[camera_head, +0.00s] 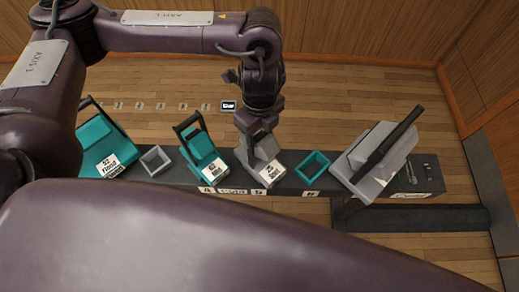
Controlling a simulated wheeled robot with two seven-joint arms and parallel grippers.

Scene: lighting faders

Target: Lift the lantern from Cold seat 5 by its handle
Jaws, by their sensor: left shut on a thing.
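A grey lantern (264,152) with a white label is at the seat marked 5 on the dark bench (285,188). My left gripper (258,125) comes down from above and is shut on the top of this lantern, at its handle. The fingers hide most of the handle. The lantern's base is at bench height in the picture; I cannot tell whether it touches the seat. My right gripper is not in view.
A teal lantern (203,147) stands close left, another teal one (98,143) farther left. An empty grey frame (155,160) lies between them. An empty teal frame (313,167) and a large grey lantern (372,158) with a black bar are to the right.

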